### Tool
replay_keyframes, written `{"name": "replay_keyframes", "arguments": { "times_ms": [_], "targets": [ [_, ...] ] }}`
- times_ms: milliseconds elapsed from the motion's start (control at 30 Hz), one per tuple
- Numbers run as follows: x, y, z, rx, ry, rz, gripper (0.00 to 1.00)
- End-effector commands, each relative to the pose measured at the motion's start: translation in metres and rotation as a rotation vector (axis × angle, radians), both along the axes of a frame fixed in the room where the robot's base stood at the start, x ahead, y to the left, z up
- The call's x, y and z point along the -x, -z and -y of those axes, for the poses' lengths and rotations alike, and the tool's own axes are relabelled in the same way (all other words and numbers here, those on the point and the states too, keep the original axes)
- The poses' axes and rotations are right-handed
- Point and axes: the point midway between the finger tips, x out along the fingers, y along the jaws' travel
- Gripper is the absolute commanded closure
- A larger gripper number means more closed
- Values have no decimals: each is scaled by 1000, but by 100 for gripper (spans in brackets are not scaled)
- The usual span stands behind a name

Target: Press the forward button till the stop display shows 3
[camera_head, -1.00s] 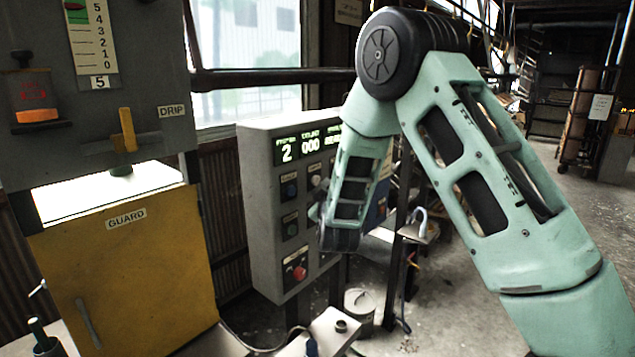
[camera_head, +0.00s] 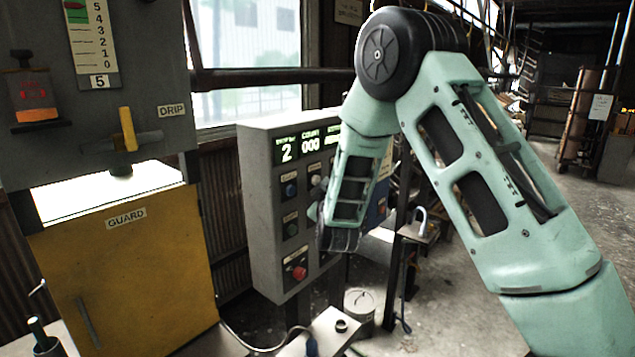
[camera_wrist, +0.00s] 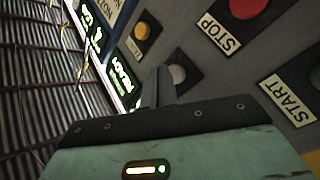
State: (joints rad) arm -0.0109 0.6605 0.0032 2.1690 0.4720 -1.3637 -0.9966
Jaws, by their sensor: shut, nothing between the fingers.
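The grey control panel (camera_head: 258,190) stands at the centre of the head view. My arm hides part of the panel.
A yellow guard (camera_head: 130,270) and a grey machine (camera_head: 100,100) with a lever stand to the left. A padlock stand (camera_head: 418,232) is right of the panel. A bucket (camera_head: 360,303) stands below it. Open floor lies to the right.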

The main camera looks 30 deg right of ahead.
Motion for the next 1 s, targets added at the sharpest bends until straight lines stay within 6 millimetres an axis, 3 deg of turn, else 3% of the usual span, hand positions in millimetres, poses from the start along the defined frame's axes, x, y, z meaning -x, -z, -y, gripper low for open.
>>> {"name": "replay_keyframes", "arguments": {
  "times_ms": [1000],
  "targets": [
    [-11, 0, -4, 0, 1, 1, 100]
  ]
}}
